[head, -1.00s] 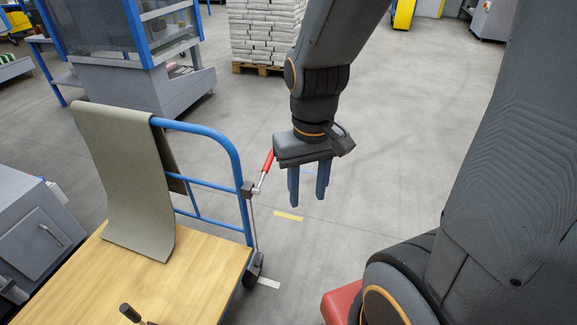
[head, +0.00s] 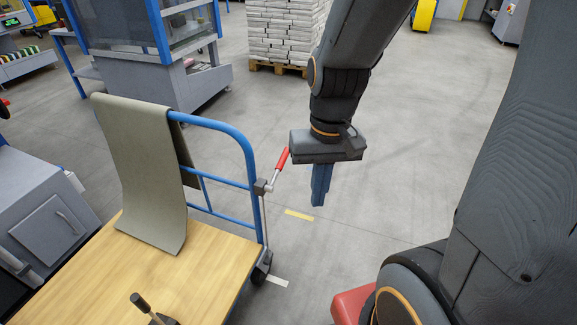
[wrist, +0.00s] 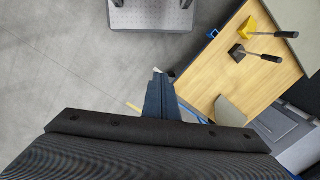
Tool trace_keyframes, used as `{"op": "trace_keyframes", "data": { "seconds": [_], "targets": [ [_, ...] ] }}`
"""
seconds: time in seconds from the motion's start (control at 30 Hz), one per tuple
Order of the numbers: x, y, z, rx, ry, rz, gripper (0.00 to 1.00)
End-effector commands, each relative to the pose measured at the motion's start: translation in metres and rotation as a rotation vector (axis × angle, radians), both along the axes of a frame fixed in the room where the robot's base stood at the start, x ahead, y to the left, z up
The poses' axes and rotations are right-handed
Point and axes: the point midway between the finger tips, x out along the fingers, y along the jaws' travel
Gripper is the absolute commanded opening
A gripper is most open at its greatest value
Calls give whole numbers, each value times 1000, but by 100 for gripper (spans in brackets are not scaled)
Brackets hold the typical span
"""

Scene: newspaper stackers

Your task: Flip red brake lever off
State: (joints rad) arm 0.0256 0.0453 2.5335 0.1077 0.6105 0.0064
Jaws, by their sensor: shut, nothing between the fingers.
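The red brake lever (head: 283,160) is on the right side of the blue-railed cart, at the corner post. Its red grip tilts up and to the right from a metal rod and dark bracket (head: 261,187). My gripper (head: 320,198) is shut and empty, pointing down, to the right of the lever. The top of the red grip lies close to the gripper's body in the head view; I cannot tell whether they touch. In the wrist view the shut blue fingers (wrist: 159,95) show beside the cart, and I cannot make out the lever there.
The cart has a wooden deck (head: 215,265), a blue rail (head: 225,127) and a grey-green sheet (head: 140,170) draped over the rail. Dark-handled tools, one a yellow-headed one (wrist: 249,28), lie on the deck. A pallet stack (head: 285,30) stands at the back.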

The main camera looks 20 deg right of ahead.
Motion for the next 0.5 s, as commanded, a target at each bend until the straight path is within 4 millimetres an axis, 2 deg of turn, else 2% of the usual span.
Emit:
{"op": "trace_keyframes", "data": {
  "seconds": [0.03,0.17,0.27,0.5],
  "targets": [
    [4,1,-11,31,29,-67,0],
    [17,8,-35,145,111,-284,0],
    [35,14,-53,246,170,-464,0],
    [97,14,-93,510,271,-893,0]
  ]
}}
